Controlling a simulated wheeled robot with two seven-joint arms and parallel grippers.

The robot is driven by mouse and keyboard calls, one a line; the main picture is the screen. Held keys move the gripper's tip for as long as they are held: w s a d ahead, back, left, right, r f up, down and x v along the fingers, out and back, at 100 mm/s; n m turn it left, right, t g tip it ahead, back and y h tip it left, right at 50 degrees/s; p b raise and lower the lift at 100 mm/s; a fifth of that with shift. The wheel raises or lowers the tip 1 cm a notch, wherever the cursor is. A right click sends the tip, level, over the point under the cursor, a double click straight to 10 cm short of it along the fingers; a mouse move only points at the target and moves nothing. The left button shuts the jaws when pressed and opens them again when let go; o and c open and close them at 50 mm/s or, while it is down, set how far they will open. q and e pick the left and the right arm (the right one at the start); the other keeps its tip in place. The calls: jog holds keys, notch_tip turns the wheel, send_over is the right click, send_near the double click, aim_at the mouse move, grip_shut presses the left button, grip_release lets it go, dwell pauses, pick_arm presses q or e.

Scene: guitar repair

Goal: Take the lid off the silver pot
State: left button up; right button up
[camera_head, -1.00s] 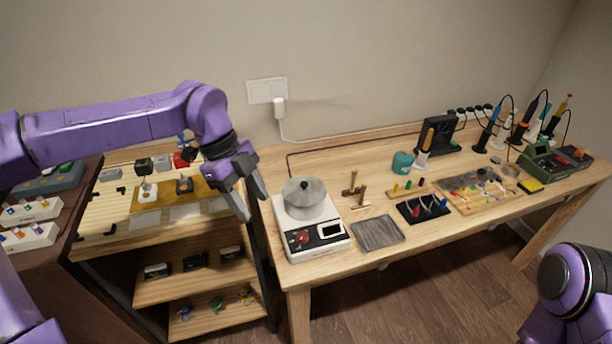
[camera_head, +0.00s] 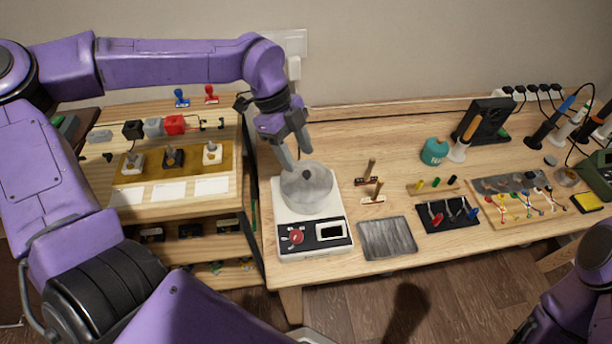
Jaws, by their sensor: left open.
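The silver pot (camera_head: 307,200) sits on a white hot plate with a red knob, near the left end of the wooden table. Its round grey lid (camera_head: 318,183) is on top, with a small dark knob in the middle. My left gripper (camera_head: 296,163) is open and empty, pointing down just above the far left part of the lid. Its fingertips look close to the lid's knob; whether they touch the lid I cannot tell. My right arm shows only in part at the lower right corner; its gripper is out of view.
The hot plate (camera_head: 314,236) carries the pot. A grey tray (camera_head: 387,238) lies to its right, with small wooden-handled tools (camera_head: 371,182) behind it. A shelf with switches and stamps (camera_head: 180,165) stands at the left. A teal jar (camera_head: 434,151) stands farther right.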

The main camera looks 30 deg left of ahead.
aim_at(307, 173)
pick_arm(q)
jog(key=x, duration=0.2)
jog(key=w+x, duration=0.1)
jog(key=x, duration=0.2)
jog(key=shift+a+f+p, duration=0.1)
jog(key=shift+a+p, duration=0.05)
jog(key=shift+p, duration=0.25)
jog(key=shift+s+f, duration=0.1)
jog(key=shift+f, duration=0.05)
jog(key=shift+s, duration=0.15)
grip_shut()
